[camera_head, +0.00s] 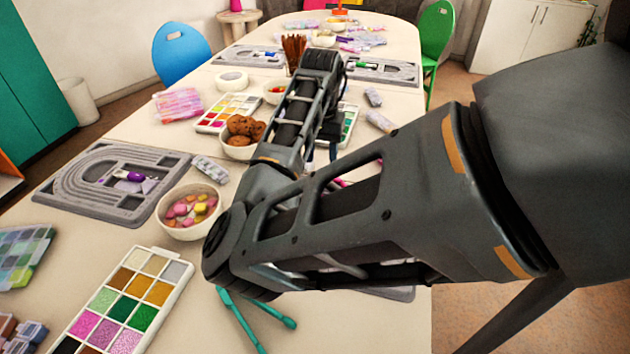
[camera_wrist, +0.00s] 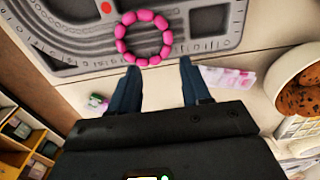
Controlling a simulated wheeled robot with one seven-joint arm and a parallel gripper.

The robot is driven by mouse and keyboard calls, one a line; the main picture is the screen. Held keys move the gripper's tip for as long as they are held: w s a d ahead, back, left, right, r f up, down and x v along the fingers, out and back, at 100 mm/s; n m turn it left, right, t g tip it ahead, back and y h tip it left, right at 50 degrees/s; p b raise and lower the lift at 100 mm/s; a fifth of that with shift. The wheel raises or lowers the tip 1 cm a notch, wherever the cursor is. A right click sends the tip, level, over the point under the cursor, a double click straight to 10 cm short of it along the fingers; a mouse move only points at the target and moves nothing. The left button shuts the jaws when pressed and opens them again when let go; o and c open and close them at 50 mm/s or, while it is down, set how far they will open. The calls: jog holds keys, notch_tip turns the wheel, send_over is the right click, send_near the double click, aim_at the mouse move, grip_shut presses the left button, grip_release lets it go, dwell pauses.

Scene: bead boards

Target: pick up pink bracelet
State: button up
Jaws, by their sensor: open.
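The pink bracelet (camera_wrist: 121,46) is a ring of round pink beads in the wrist view. It lies on a grey bead board (camera_wrist: 205,43) with curved grooves, near the board's edge. My gripper (camera_wrist: 158,72) is open, with its two dark fingers pointing at the lower side of the bracelet. The fingertips appear just short of the beads, and nothing is between them. In the head view my arm covers most of that area, and only a small bit of pink shows beneath it.
In the wrist view, a bowl of cookies (camera_wrist: 299,88) stands right of the gripper, and a pink and white bead box (camera_wrist: 228,78) lies nearby. In the head view, another grey board (camera_head: 75,193), a candy bowl (camera_head: 187,232) and a paint palette (camera_head: 160,254) occupy the table's left side.

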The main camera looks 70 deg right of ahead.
jog(key=shift+w+a+f, duration=0.1)
jog(key=shift+w+a, duration=0.1)
jog(key=shift+w, duration=0.2)
jog(key=shift+f, duration=0.3)
jog(key=shift+w+a+f, duration=0.15)
jog(key=shift+f, duration=1.6)
jog(key=shift+w+a+f, duration=0.1)
jog(key=shift+f, duration=1.65)
jog(key=shift+c, duration=0.4)
grip_shut()
